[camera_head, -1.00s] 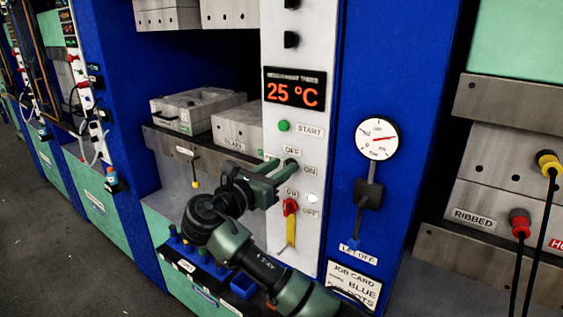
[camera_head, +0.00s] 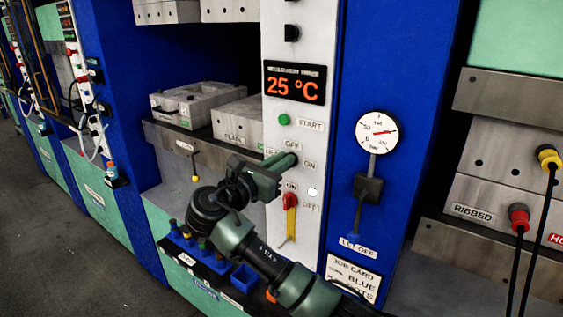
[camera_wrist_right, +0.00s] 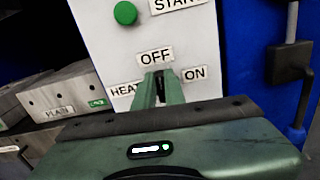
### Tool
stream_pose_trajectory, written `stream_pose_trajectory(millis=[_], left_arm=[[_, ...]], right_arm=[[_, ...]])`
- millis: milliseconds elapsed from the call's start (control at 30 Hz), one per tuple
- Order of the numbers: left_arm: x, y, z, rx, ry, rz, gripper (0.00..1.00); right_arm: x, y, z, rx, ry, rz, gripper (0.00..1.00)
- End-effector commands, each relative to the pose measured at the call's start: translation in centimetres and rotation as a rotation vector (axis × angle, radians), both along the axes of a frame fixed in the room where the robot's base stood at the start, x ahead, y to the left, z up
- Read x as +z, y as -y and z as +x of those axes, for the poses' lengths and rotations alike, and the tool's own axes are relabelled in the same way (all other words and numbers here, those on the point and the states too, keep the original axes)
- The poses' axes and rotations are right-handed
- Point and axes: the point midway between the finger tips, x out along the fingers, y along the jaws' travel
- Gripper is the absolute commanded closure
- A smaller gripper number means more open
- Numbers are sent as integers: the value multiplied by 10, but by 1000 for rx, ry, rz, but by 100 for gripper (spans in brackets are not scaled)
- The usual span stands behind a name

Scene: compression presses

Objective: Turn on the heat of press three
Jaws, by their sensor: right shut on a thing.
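The press control panel (camera_head: 311,230) is a white upright strip with a display (camera_head: 295,84) reading 25 °C. The heat switch sits among the labels OFF, HEAT and ON; in the right wrist view a dark bit of the switch (camera_wrist_right: 168,76) shows at my fingertips. My right gripper (camera_head: 288,161) is at the panel, shut on the heat switch. Its fingers (camera_wrist_right: 162,88) are together just below the OFF label, between HEAT and ON, and hide most of the switch, so its position cannot be told. My left gripper is not in view.
A green START button (camera_head: 284,120) is above the switch. A red-and-yellow rotary handle (camera_head: 290,215) is just below my gripper. A pressure gauge (camera_head: 378,132) and black lever box (camera_head: 368,188) are on the blue frame to the right. Mould blocks (camera_head: 238,122) are at left.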

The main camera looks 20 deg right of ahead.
Motion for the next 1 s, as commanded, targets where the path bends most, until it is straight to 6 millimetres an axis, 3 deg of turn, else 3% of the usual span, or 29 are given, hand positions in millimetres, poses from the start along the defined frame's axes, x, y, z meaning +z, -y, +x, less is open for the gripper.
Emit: stream_pose_trajectory(millis=[467,1000], left_arm=[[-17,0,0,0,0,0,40],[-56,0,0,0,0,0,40]], right_arm=[[-5,3,-4,0,312,247,100],[-11,6,-9,0,718,564,100]])
